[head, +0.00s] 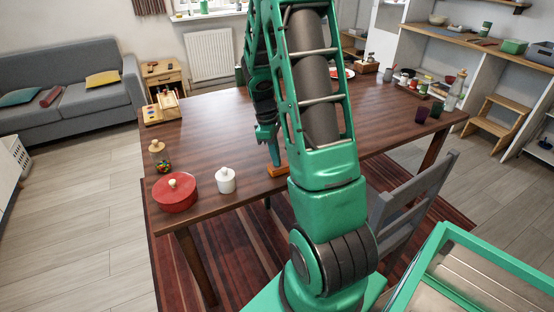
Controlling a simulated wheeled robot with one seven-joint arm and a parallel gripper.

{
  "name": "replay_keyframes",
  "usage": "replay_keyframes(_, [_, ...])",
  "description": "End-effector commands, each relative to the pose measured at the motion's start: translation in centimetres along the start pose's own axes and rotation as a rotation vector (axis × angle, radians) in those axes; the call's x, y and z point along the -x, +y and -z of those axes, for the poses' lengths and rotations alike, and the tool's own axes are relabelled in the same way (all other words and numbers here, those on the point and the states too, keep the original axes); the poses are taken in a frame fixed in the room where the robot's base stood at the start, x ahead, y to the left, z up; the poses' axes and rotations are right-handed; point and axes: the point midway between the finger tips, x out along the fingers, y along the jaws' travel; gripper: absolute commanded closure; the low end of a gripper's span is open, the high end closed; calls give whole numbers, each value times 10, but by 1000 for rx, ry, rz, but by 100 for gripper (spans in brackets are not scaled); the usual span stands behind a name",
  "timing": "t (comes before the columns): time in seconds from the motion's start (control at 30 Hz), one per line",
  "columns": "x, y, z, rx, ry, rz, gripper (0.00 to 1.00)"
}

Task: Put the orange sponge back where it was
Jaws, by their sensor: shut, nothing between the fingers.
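The orange sponge (278,171) appears as a small flat orange patch on the wooden table (218,146), close to its front edge. My arm hides part of its right side. My gripper (274,162) points down just above or at the sponge. Its fingers are together with nothing between them. I cannot tell whether the fingertips touch the sponge.
A white lidded pot (226,181), a red lidded pot (175,193) and a jar (162,162) stand at the table's left front. A wooden toy (162,109) sits farther back. Dark cups (421,114) stand at right. A grey chair (400,218) is close in front.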

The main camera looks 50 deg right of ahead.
Motion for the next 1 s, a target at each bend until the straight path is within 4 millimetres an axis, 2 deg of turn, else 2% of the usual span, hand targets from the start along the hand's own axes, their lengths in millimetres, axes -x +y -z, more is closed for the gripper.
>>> replay_keyframes(0.03, [-5, -6, 8, 21, 6, 11, 100])
replay_keyframes(0.43, [13, -6, -4, 14, 12, 8, 100])
replay_keyframes(0.57, [15, -8, 1, 19, 8, 8, 100])
replay_keyframes(1.0, [32, -6, 79, 13, 9, 5, 100])
